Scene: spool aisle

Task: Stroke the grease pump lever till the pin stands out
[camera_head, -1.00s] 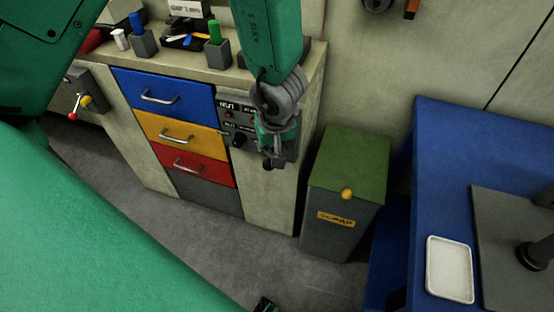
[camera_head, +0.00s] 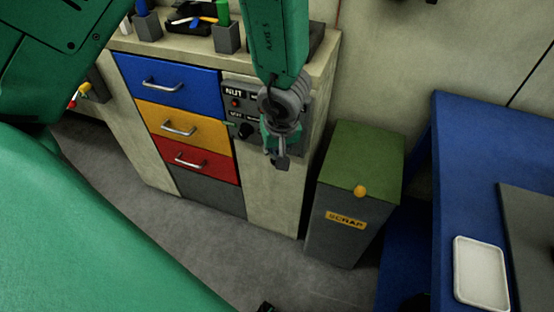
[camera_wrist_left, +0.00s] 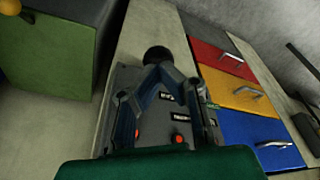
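A grey control panel (camera_head: 236,112) with a NUT label, red buttons and a dark knob (camera_head: 245,130) is on the cabinet front. My left gripper (camera_head: 279,160) points down in front of its right side. In the left wrist view the two fingers (camera_wrist_left: 160,72) converge and look shut. A black ball (camera_wrist_left: 157,55) shows just beyond the fingertips; I cannot tell whether they touch it or whether it is the pump lever's end. No pin can be made out. My right gripper is not in view.
Blue, yellow and red drawers (camera_head: 180,127) lie left of the panel. A green-lidded scrap bin (camera_head: 345,225) with a yellow ball (camera_head: 360,191) stands to the right. A blue table (camera_head: 465,150) with a white tray (camera_head: 480,272) is farther right. Bare floor (camera_head: 215,245) lies in front.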

